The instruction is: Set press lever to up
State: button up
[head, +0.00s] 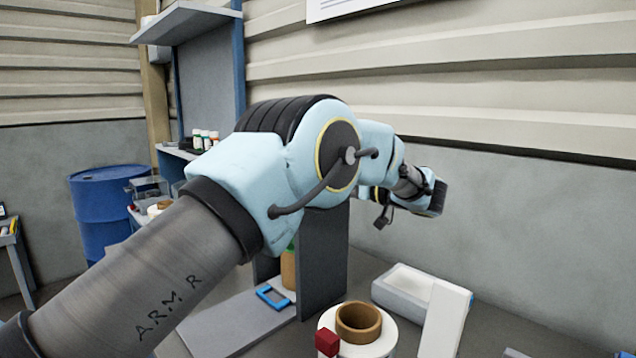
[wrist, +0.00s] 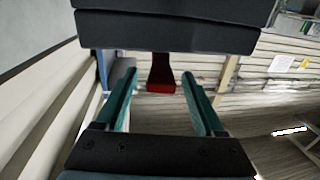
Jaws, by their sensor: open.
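In the wrist view a dark lever with a red end (wrist: 161,76), likely the press lever, hangs below a dark block (wrist: 165,30). My gripper (wrist: 160,78) has its two green fingers spread apart, one on each side of the lever in the picture. Gaps show between the lever and both fingers, and nothing is gripped. I cannot tell how far the lever is from the fingers in depth. In the head view my arm covers much of the machine, whose grey upright panel (head: 323,262) shows below it. The lever and fingers cannot be made out there.
In the head view a white reel with a brown core (head: 358,322) stands at the front, beside a red block (head: 327,342). A white box-like unit (head: 403,291) lies to the right. A blue drum (head: 101,212) and shelf (head: 187,22) are at the left. A ribbed wall is behind.

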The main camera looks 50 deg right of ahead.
jog(key=s+b, duration=0.2)
jog(key=s, duration=0.5)
jog(key=shift+s+d, duration=0.2)
jog(key=shift+d, duration=0.25)
